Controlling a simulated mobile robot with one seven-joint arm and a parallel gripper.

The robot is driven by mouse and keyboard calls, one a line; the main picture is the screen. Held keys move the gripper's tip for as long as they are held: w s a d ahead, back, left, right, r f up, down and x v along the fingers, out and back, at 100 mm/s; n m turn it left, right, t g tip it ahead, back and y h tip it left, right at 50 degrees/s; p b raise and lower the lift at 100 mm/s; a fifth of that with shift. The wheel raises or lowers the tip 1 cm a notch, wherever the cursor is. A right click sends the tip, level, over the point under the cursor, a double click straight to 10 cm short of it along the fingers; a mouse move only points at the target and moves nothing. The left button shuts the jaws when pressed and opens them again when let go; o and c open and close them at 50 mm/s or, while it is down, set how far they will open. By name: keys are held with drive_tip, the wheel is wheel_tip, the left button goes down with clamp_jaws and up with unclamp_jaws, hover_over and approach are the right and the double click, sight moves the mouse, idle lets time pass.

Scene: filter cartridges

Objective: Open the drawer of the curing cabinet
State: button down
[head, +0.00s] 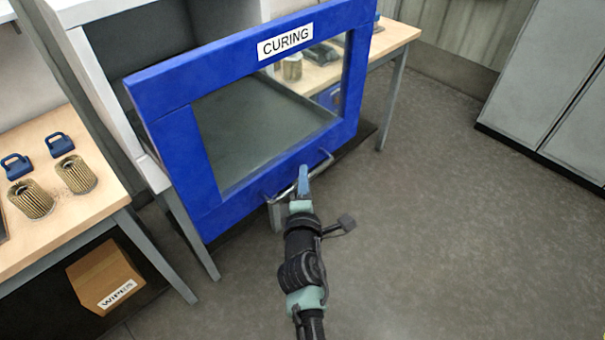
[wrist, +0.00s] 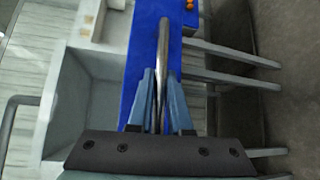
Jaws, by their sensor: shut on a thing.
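The curing cabinet (head: 82,75) is a white box with a dark interior at the upper left of the head view. Its blue drawer front (head: 180,150) has a window and a CURING label, and stands out away from the cabinet body, tilted in the picture. A metal bar handle (head: 325,161) runs along its lower edge. My gripper (head: 303,178) is shut on this handle. In the wrist view the handle (wrist: 162,50) runs between the blue fingers (wrist: 160,95), with the blue front behind. The fingers hide part of the handle.
A wooden table (head: 75,205) on the left holds two pleated filters (head: 75,173) and blue clamp-like parts (head: 60,145). A WIPES carton (head: 103,278) sits below it. Another table (head: 398,38) stands behind the front. Grey floor (head: 450,220) is clear on the right.

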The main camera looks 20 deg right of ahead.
idle(0.3)
drive_tip(key=c, duration=0.8)
unclamp_jaws()
drive_tip(key=shift+c, duration=0.2)
drive_tip(key=v, duration=1.3)
